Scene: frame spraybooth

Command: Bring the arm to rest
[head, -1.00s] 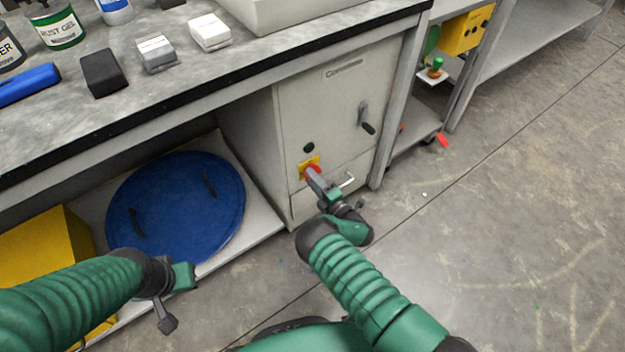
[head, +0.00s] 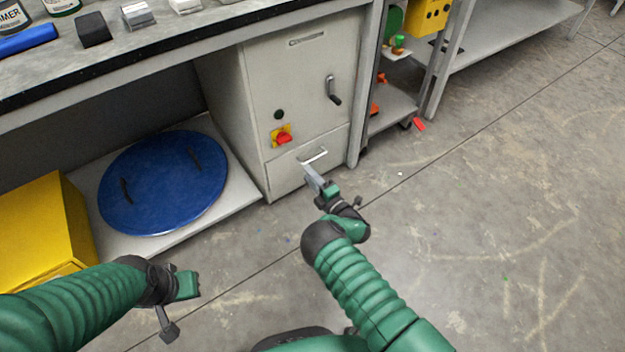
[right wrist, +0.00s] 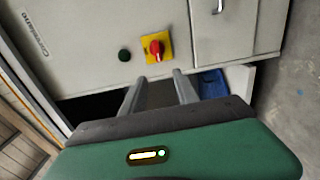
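My right gripper (head: 310,177) is in front of the lower part of a grey cabinet (head: 300,85), close to its drawer handle in the head view. In the right wrist view its two fingers (right wrist: 161,82) stand apart with nothing between them. A red rotary knob on a yellow plate (head: 282,136) is on the cabinet front, up and left of the right gripper. The knob also shows beyond the fingertips in the right wrist view (right wrist: 155,48), clear of them. My left gripper (head: 180,300) hangs over the floor at lower left; its fingers are not clear.
A workbench (head: 110,75) with cans and small blocks runs along the upper left. Below it lie a blue round lid (head: 165,185) and a yellow box (head: 45,220). A drawer handle (head: 312,157) and a door lever (head: 332,90) stick out. The floor at right is open.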

